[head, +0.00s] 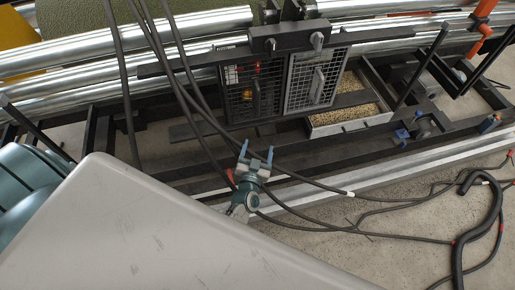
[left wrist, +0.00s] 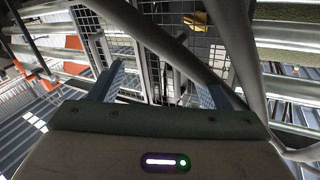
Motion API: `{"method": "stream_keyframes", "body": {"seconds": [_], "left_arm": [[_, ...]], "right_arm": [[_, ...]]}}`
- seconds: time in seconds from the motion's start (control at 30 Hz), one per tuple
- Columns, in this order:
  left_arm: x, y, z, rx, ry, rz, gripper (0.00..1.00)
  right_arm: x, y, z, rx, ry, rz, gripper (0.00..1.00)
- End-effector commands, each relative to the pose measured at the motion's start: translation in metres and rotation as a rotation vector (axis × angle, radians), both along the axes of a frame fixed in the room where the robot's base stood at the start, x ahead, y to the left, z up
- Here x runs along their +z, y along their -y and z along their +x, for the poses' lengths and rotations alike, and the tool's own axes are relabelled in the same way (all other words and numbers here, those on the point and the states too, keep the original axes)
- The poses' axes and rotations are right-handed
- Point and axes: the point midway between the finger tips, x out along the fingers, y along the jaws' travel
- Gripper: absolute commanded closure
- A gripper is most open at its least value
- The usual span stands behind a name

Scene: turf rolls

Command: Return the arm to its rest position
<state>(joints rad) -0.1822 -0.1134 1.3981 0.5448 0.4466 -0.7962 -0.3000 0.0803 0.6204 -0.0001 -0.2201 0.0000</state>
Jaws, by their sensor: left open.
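My left gripper (head: 256,155) shows in the middle of the head view, beyond a large pale grey surface, with its two blue-grey fingers apart and pointing toward the machine. Nothing shows between the fingers. In the left wrist view the fingers of the left gripper (left wrist: 160,92) stand wide apart, facing a wire mesh panel (left wrist: 195,52) and dark diagonal hoses or bars. The rest of the left arm is mostly hidden in the head view. My right gripper is not in view.
Mesh doors (head: 318,78) stand just beyond the gripper, beside a tray of brown grains (head: 350,103). Black hoses (head: 192,100) hang close to the gripper. Shiny rollers (head: 130,42) cross the back. A thick black hose (head: 463,240) lies on the concrete floor (head: 350,255) at the lower right.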

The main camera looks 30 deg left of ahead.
Motion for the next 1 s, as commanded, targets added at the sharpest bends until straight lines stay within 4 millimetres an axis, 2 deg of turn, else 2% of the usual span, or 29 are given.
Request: {"method": "stream_keyframes", "body": {"seconds": [0.27,0.33,0.37,0.47,0.53,0.67,0.7,0.77,0.8,0.87,0.9,0.97,1.0], "left_arm": [[0.0,0.0,0.0,0.0,-0.001,0.0,0.29],[-0.008,0.001,-0.002,-0.009,-0.018,-0.001,0.29],[-0.015,0.001,-0.005,-0.017,-0.033,-0.004,0.29],[-0.054,0.004,-0.019,-0.061,-0.125,-0.019,0.29],[-0.096,0.006,-0.038,-0.103,-0.228,-0.04,0.29],[-0.18,0.004,-0.092,-0.167,-0.458,-0.088,0.29],[-0.204,0.003,-0.112,-0.179,-0.531,-0.104,0.29],[-0.237,-0.002,-0.143,-0.19,-0.639,-0.127,0.29],[-0.258,-0.006,-0.166,-0.193,-0.711,-0.142,0.29],[-0.286,-0.013,-0.202,-0.192,-0.818,-0.164,0.29],[-0.304,-0.019,-0.227,-0.186,-0.891,-0.177,0.29],[-0.326,-0.027,-0.267,-0.173,-0.997,-0.196,0.29],[-0.339,-0.034,-0.292,-0.16,-1.065,-0.206,0.29]], "right_arm": [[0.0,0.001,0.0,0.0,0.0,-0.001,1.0],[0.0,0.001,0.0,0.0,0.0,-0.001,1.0],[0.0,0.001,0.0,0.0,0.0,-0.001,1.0],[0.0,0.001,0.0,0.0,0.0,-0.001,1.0],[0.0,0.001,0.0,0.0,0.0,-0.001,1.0],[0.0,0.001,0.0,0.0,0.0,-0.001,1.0],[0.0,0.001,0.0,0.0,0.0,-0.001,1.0],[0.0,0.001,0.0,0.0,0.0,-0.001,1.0],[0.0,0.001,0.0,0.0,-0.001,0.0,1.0],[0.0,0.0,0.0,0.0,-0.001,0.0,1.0],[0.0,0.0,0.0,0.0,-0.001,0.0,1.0],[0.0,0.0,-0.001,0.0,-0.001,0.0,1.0],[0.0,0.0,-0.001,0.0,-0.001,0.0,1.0]]}}
